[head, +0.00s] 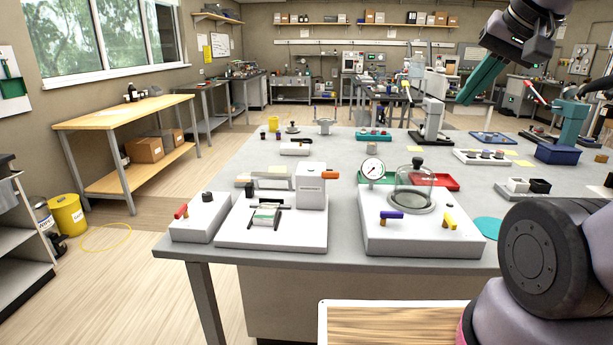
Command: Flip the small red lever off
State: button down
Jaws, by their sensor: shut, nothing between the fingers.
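The small red lever (181,211) is on the left side of a small white box (203,222) near the front left corner of the grey bench. It sticks up at a slant, and a black knob (207,197) sits beside it on the same box. My gripper (468,96), with teal fingers, hangs from my arm at the upper right. It is shut and empty, far from the red lever and high above the bench. Nothing covers the lever.
Right of the lever box is a white unit (270,235) with an orange handle (330,174). The bench's left edge is close to the lever box.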

aim_at(183, 209)
jog(key=u, duration=1.4)
jog(key=i+l+u, duration=0.3)
jog(key=l, duration=0.2)
